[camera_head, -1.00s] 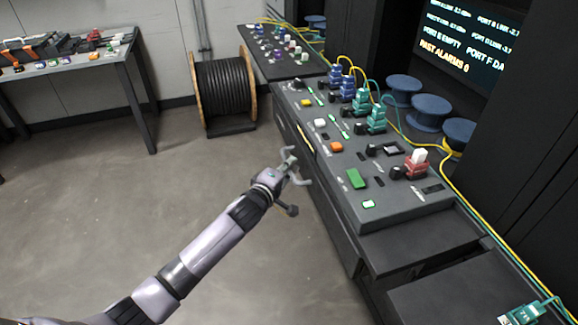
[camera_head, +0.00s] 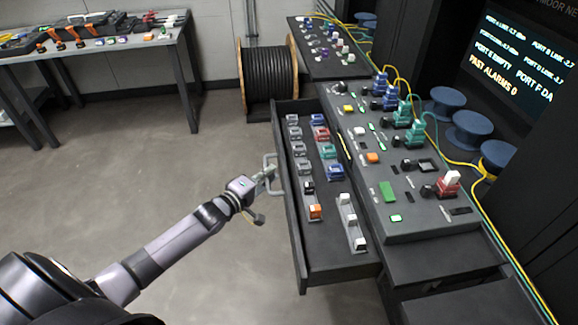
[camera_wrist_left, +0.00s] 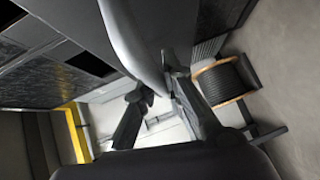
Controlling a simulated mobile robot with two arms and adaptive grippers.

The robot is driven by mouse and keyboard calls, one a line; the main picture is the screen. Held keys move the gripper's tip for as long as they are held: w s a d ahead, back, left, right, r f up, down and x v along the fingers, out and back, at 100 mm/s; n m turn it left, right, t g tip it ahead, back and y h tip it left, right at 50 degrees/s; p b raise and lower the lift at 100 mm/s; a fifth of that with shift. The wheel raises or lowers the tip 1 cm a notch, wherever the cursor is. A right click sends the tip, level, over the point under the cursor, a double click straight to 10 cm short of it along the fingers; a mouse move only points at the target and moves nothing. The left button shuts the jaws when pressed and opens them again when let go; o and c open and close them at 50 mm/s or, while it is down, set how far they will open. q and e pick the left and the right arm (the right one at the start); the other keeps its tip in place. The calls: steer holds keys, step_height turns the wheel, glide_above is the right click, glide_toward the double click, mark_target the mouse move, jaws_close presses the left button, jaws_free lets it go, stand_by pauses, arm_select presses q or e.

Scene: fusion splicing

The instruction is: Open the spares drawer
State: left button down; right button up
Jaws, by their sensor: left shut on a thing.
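The spares drawer (camera_head: 330,268) stands pulled out from under the bench console (camera_head: 410,225) in the head view. Rows of small blue, red, teal, grey, white and orange parts lie inside it. Its pale bar handle (camera_head: 270,157) is on the drawer front, facing left. My left gripper (camera_head: 268,176) is shut on the handle, with the arm coming from the lower left. In the left wrist view, the two dark fingers of the left gripper (camera_wrist_left: 160,92) show beside a large grey curved surface; their exact contact is hard to see. My right gripper is not in view.
A cable drum (camera_head: 268,80) stands behind the drawer against the wall. A table (camera_head: 150,50) with tools is at the back left. Blue spools (camera_head: 470,130) and yellow cables lie right of the console. The floor left of the drawer is clear.

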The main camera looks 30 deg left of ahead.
arm_select(q)
steer(key=shift+s+a+p, duration=0.15)
steer(key=shift+s+a, duration=0.35)
steer(key=shift+a, duration=0.25)
steer(key=shift+s+a+p, duration=0.15)
steer(key=shift+s+a, duration=0.35)
steer(key=shift+a, duration=0.2)
steer(key=c, duration=1.7)
jaws_free()
steer(key=shift+o, duration=0.2)
steer(key=shift+s, duration=0.1)
steer(key=v, duration=1.1)
steer(key=shift+s, duration=0.35)
steer(key=shift+a+r, duration=0.1)
